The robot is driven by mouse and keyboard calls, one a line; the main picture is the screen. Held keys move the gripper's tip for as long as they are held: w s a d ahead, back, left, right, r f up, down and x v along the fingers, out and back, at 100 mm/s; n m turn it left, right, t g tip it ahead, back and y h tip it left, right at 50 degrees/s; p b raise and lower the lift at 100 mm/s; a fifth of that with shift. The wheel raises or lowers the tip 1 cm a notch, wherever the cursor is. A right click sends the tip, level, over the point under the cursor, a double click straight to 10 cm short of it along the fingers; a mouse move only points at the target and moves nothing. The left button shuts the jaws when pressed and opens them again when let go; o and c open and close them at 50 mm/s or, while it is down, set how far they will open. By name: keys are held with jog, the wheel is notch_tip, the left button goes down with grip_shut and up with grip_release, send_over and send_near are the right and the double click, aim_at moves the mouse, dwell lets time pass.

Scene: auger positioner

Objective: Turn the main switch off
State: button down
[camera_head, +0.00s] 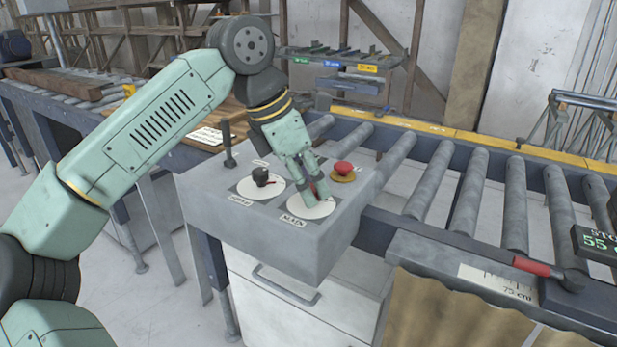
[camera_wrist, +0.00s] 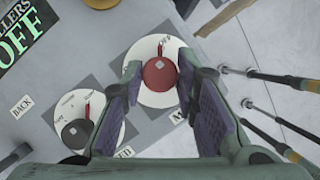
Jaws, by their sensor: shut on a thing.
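The main switch is a red knob on a white round dial (camera_head: 312,210) with a "MAIN" label, on top of the grey control box (camera_head: 335,245). My gripper (camera_head: 313,192) reaches down onto this knob and partly hides it in the head view. In the wrist view the red knob (camera_wrist: 160,74) sits between my two fingers, which are shut on it. Its red pointer (camera_wrist: 160,48) points toward the top of that picture. The small lettering beside the pointer is hard to read.
A black knob (camera_head: 261,177) on a second white dial is beside the main switch. A red mushroom button (camera_head: 343,169) on a yellow base stands at the box's far right. A roller conveyor (camera_head: 470,185) runs to the right. A dark post (camera_head: 228,143) rises at the box's back left.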

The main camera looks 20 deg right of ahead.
jog(key=shift+m+g, duration=0.3)
jog(key=shift+m, duration=0.5)
jog(key=c, duration=1.3)
grip_release()
jog(key=v, duration=1.2)
jog(key=shift+w, duration=0.15)
